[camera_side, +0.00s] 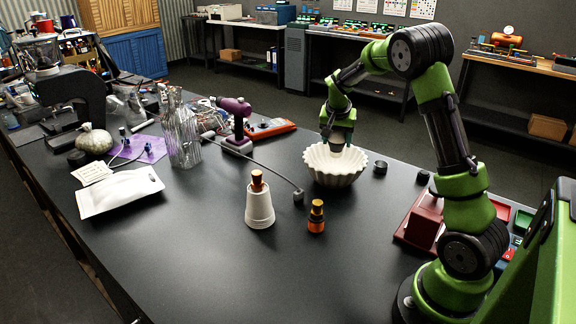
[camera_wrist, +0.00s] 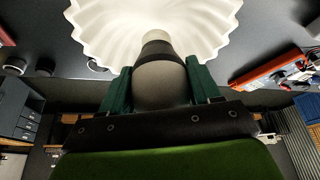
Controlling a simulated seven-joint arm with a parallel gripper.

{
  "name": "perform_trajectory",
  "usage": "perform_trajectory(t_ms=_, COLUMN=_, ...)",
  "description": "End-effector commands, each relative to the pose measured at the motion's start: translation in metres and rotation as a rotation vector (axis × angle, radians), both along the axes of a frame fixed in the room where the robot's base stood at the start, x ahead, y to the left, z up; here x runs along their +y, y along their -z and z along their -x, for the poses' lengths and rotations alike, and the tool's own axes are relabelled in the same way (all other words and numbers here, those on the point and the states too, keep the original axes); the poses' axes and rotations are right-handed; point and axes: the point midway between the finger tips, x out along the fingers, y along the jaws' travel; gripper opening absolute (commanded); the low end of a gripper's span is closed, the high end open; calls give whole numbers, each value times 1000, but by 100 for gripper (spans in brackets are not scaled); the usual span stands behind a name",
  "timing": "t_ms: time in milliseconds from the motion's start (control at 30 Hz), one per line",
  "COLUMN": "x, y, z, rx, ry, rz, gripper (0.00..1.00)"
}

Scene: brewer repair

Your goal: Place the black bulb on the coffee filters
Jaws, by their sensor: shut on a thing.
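The coffee filters (camera_side: 336,172) are a white, fluted, bowl-shaped stack standing on the dark table; they also fill the top of the wrist view (camera_wrist: 105,25). My gripper (camera_side: 338,140) points down over the middle of the filters. In the wrist view its green fingers (camera_wrist: 160,88) are shut on the bulb (camera_wrist: 160,86), one on each side. The bulb has a rounded grey-beige body, a dark collar and a pale tip that points towards the filters. In the side view the bulb is mostly hidden, and I cannot tell whether it touches the filters.
A white cone-shaped bottle (camera_side: 259,208) and a small orange bottle (camera_side: 316,217) stand in front of the filters. A purple tool (camera_side: 237,115) stands behind left, with a cable across the table. A small black cap (camera_side: 380,167) lies right. The front middle of the table is clear.

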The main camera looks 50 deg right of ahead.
Motion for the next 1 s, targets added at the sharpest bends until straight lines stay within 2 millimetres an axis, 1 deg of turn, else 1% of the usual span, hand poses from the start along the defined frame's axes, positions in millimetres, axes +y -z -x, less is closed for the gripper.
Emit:
perform_trajectory(t_ms=33, x=0, y=1, z=0, rx=1, ry=0, rz=-1, gripper=65)
perform_trajectory(t_ms=167, x=0, y=1, z=0, rx=1, ry=0, rz=0, gripper=85)
perform_trajectory(t_ms=200, x=0, y=1, z=0, rx=1, ry=0, rz=0, gripper=88)
perform_trajectory(t_ms=467, x=0, y=0, z=0, rx=0, ry=0, rz=0, gripper=88)
perform_trajectory(t_ms=567, x=1, y=-7, z=0, rx=-2, ry=-1, rz=1, gripper=88)
perform_trajectory(t_ms=667, x=7, y=-20, z=2, rx=-3, ry=-3, rz=2, gripper=88)
perform_trajectory(t_ms=900, x=25, y=-69, z=10, rx=-5, ry=-2, rz=2, gripper=88)
perform_trajectory(t_ms=1000, x=32, y=-87, z=13, rx=-4, ry=-2, rz=2, gripper=88)
